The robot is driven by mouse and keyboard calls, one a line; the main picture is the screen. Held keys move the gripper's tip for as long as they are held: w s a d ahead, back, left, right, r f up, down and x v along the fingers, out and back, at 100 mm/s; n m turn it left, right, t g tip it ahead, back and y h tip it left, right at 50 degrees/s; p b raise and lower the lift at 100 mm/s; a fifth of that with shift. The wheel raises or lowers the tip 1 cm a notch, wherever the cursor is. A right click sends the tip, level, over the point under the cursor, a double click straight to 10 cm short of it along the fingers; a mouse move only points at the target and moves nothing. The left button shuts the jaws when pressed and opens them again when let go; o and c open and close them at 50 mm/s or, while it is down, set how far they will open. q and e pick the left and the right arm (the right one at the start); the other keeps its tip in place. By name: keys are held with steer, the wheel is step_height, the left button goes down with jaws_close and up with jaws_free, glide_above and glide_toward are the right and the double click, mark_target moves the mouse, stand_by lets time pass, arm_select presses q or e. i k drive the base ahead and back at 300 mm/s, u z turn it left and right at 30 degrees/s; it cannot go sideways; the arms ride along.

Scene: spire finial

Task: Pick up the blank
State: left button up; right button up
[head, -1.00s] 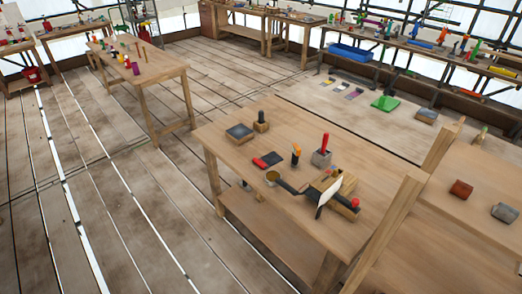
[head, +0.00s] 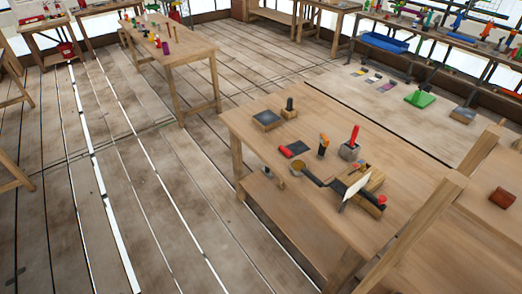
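I cannot tell for certain which object is the blank. On the near wooden table (head: 300,215) stand a wooden block with a dark peg (head: 289,112) and a wooden box-like piece (head: 374,180) behind an upright white sheet (head: 354,189). A reddish-brown block (head: 502,197) lies on the bench at the right edge. Neither of my grippers shows in the head view.
The near table also bears a dark square pad (head: 267,119), a red-and-dark item (head: 293,149), an orange-topped tool (head: 323,146), a red-handled tool in a grey block (head: 351,148) and a dark-handled round-ended tool (head: 308,175). Wooden posts (head: 400,230) stand at its right. Floor left is clear.

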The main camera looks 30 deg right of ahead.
mark_target(295, 147)
steer(key=i, duration=1.35)
steer(key=u, duration=0.05)
